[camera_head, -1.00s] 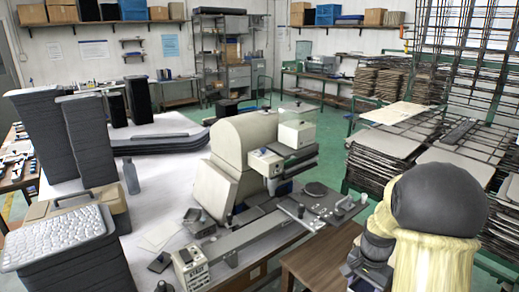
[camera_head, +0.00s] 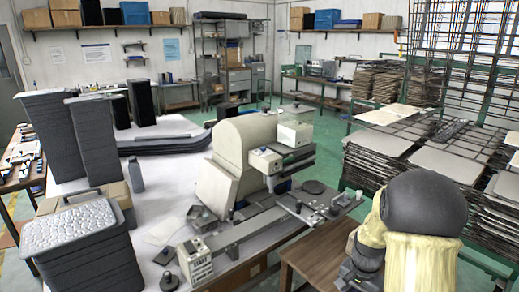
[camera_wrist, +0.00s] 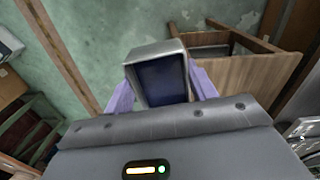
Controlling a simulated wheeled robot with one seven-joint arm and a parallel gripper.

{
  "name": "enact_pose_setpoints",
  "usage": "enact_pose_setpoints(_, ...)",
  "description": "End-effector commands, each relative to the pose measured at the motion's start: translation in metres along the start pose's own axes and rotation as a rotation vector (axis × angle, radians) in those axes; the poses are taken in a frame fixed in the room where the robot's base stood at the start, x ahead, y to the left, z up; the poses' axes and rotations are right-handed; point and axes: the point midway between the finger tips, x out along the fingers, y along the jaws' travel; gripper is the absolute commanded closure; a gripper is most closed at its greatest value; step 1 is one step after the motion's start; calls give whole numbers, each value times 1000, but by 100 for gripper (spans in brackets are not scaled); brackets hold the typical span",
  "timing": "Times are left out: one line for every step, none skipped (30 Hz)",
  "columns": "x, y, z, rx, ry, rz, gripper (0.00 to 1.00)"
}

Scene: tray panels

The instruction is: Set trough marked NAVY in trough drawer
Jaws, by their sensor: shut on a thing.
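In the wrist view, my gripper (camera_wrist: 161,88) has two pale lavender fingers, shut on the sides of a small open trough (camera_wrist: 153,53). The trough has a grey metal-like rim and a dark navy inside. It looks empty, and no lettering on it can be read. In the head view, my arm is at the lower right, and the fingers and trough cannot be made out there. I cannot pick out a trough drawer in either view.
A brown wooden table (camera_head: 318,256) stands beside my arm; a wooden table (camera_wrist: 245,75) also shows near the trough in the wrist view. A cream machine (camera_head: 236,150) stands on the white bench. Stacked grey trays (camera_head: 88,250) are at left, wire racks (camera_head: 465,150) at right.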

Motion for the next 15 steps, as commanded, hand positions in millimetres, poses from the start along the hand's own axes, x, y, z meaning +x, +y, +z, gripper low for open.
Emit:
enact_pose_setpoints(5,-4,1,-28,-2,3,80)
enact_pose_setpoints(8,-6,2,-43,-1,3,80)
enact_pose_setpoints(12,-10,2,-66,0,4,80)
enact_pose_setpoints(16,-12,3,-85,-1,5,80)
enact_pose_setpoints(19,-15,4,-103,0,5,80)
enact_pose_setpoints(25,-19,5,-131,0,6,80)
enact_pose_setpoints(29,-22,7,-153,0,7,80)
enact_pose_setpoints(33,-25,8,-175,1,7,80)
enact_pose_setpoints(41,-29,10,-212,0,9,80)
enact_pose_setpoints(46,-33,12,-239,1,9,80)
enact_pose_setpoints(53,-37,14,-273,0,10,80)
enact_pose_setpoints(62,-43,18,-320,0,10,80)
enact_pose_setpoints(69,-47,21,-357,-1,11,80)
enact_pose_setpoints(78,-52,24,-398,-2,11,80)
enact_pose_setpoints(88,-58,30,-452,-2,10,80)
